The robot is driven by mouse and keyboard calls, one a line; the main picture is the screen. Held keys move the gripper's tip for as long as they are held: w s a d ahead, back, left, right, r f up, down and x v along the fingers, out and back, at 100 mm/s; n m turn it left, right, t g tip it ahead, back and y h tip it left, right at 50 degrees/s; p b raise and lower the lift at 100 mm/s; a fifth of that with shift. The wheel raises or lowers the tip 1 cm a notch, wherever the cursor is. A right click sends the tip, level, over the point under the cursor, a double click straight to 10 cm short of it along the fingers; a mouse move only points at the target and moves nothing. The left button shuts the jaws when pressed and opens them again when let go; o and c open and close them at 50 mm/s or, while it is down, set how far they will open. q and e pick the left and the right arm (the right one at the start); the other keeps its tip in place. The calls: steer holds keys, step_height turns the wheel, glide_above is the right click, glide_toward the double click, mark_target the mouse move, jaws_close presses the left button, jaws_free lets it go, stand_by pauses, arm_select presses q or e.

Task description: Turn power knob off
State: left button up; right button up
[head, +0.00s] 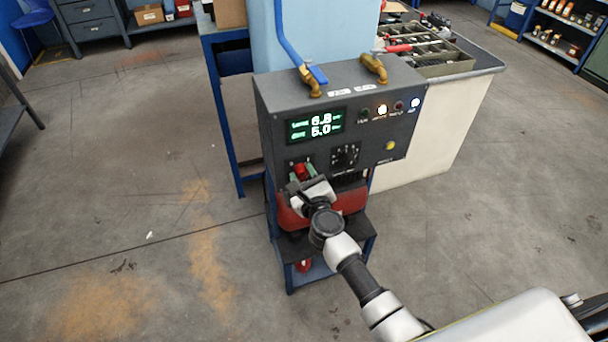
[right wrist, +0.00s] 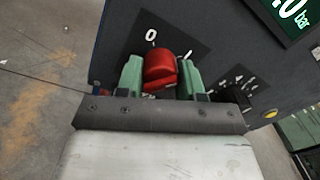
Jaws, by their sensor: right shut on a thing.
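The red power knob (right wrist: 160,68) is on the lower left of the dark control box's front panel (head: 275,120). It also shows in the head view (head: 301,171). A "0" mark and a second mark stand above it on a black plate (right wrist: 185,38). My right gripper (right wrist: 162,78) has its green fingers on both sides of the knob and is shut on it. In the head view the right gripper (head: 302,176) reaches the panel from below, and its hand hides part of the panel. My left gripper is not in view.
The box has a green display (head: 316,126), lamps, a yellow button (head: 390,146) and brass pipe fittings with a blue-handled valve (head: 317,75) on top. A workbench (head: 440,130) with a tool tray (head: 450,68) stands behind. The floor to the left is clear.

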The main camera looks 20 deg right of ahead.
steer(key=n, duration=0.4)
steer(key=shift+p, duration=0.4)
steer(key=n, duration=0.5)
steer(key=shift+p, duration=0.4)
steer(key=n, duration=0.3)
steer(key=shift+n+y+p, duration=0.4)
steer(key=shift+s+f+n+p, duration=0.1)
steer(key=shift+n+p, duration=0.35)
steer(key=shift+n, duration=1.65)
steer(key=o, duration=0.9)
steer(key=shift+t, duration=0.3)
